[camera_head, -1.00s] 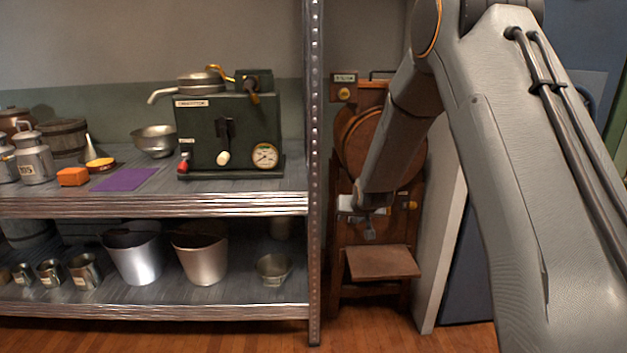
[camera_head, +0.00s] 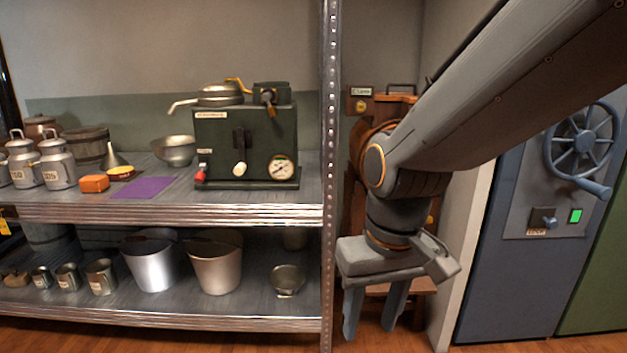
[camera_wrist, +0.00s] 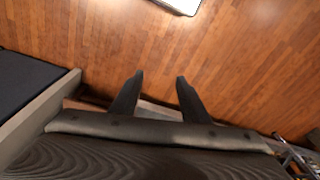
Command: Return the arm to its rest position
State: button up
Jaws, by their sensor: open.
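My gripper (camera_head: 372,312) hangs at the end of my arm in the head view, to the right of the shelf post, with its two fingers pointing down and apart. In the wrist view my gripper (camera_wrist: 158,82) shows two separated fingers over the wooden floor (camera_wrist: 230,60), with nothing between them. My arm reaches in from the upper right of the head view and bends down at the wrist. It hides much of the wooden machine (camera_head: 352,190) behind it.
A metal shelf unit (camera_head: 328,200) stands at left. It holds a green machine (camera_head: 215,150), a purple sheet (camera_head: 145,188), cans and buckets (camera_head: 148,265). A blue cabinet (camera_head: 500,270) with a handwheel (camera_head: 583,145) stands at right. A white-edged object (camera_wrist: 182,5) lies at the wrist view's top.

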jog(key=s+d+r+g+p, duration=0.1)
jog(key=s, duration=0.5)
jog(key=d+r+m+p, duration=0.2)
jog(key=d+r+p, duration=0.7)
jog(key=p, duration=1)
notch_tip(320, 180, up, 2)
jog(key=shift+w+m+h, duration=0.2)
jog(key=shift+m+h, duration=0.2)
jog(key=shift+d+p, duration=0.25)
jog(key=shift+p, duration=0.05)
jog(key=shift+c, duration=0.9)
jog(key=shift+d, duration=0.15)
jog(key=shift+c, duration=0.5)
